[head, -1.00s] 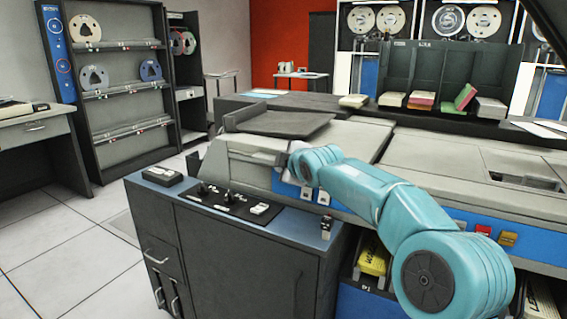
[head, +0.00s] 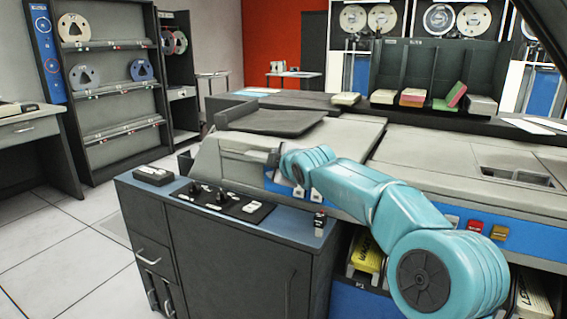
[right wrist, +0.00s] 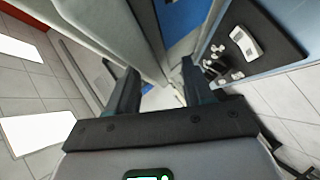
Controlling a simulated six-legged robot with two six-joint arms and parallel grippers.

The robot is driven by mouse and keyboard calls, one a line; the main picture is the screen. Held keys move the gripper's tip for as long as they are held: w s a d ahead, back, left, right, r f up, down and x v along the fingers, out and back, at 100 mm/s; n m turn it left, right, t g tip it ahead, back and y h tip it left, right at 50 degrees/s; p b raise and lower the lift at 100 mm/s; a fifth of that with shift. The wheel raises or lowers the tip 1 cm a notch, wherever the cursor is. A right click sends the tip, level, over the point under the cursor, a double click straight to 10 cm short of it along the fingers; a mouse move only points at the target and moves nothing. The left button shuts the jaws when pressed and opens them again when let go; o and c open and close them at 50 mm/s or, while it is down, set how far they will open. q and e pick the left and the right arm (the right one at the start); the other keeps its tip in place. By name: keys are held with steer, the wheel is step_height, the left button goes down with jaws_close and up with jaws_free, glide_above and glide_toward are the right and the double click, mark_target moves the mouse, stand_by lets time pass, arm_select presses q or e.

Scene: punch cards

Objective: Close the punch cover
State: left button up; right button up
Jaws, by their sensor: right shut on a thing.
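The pale grey punch cover (head: 340,139) forms the left top part of the machine, with a dark plate lying on it. My right arm reaches from the lower right to its front left edge. My right gripper (head: 272,159) is at that edge, its fingers small and partly hidden by the wrist. In the right wrist view my right gripper (right wrist: 160,88) has one finger on each side of a pale panel edge and is shut on it. I cannot tell whether any gap is left under the cover. My left gripper is not in view.
A dark cabinet (head: 235,255) with a control panel of switches (head: 222,203) stands just below the cover's front edge. A small black block (head: 320,221) is on its corner. Card trays (head: 430,80) stand behind. A tape rack (head: 105,85) is at left; the floor there is clear.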

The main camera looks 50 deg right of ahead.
steer(key=v, duration=1.6)
steer(key=shift+p, duration=0.45)
steer(key=shift+a+r, duration=0.1)
steer(key=shift+a, duration=0.05)
